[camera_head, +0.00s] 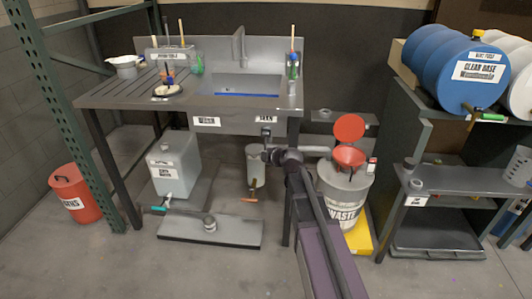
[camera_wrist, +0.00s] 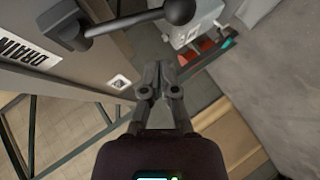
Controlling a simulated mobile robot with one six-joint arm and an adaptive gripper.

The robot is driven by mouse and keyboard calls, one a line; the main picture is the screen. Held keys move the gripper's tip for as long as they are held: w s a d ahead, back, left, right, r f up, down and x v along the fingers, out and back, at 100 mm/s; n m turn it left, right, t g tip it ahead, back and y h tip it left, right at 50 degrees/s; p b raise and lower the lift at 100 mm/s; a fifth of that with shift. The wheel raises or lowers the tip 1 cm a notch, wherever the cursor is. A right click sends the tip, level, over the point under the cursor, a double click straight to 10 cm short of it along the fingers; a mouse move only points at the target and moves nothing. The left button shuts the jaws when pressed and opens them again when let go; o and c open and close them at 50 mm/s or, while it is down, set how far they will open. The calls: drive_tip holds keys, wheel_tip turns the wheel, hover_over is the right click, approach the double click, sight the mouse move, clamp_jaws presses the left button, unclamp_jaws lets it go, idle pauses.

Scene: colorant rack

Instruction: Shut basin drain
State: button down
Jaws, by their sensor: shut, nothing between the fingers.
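A drain lever with a black ball knob (camera_wrist: 180,12) sticks out from the grey basin front, beside a white DRAIN label (camera_wrist: 22,50) in the wrist view. Its dark pivot (camera_wrist: 72,32) is at the upper left. My gripper (camera_wrist: 153,82) is shut and empty, apart from the lever and below the knob in the picture. In the head view the steel basin (camera_head: 250,84) is set in the bench, and my gripper (camera_head: 268,155) is just below its front panel (camera_head: 235,126). The lever is too small to make out clearly there.
A waste drum (camera_head: 344,192) with a red funnel (camera_head: 348,157) stands right of my arm. Bench legs (camera_head: 110,175) flank the space below.

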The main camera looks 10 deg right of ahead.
drive_tip(key=s+f+p+v, duration=0.1)
drive_tip(key=p+v, duration=0.1)
drive_tip(key=v, duration=0.8)
drive_tip(key=shift+a+f+p, duration=0.2)
drive_tip(key=shift+a+p, duration=0.05)
drive_tip(key=shift+p, duration=0.05)
drive_tip(key=shift+s+a+f, duration=0.1)
drive_tip(key=shift+s, duration=0.1)
drive_tip(key=s+f+m+g+h, duration=0.3)
drive_tip(key=s+f+m+g, duration=0.25)
drive_tip(key=s+m, duration=0.4)
drive_tip(key=s+f+m+g+h, duration=0.2)
drive_tip(key=s+f+m+g, duration=0.35)
drive_tip(key=s+m, duration=0.4)
wheel_tip(320, 180, up, 26)
drive_tip(key=p, duration=2.5)
drive_tip(key=shift+s+g, duration=0.15)
drive_tip(key=shift+g, duration=0.15)
drive_tip(key=shift+s, duration=0.1)
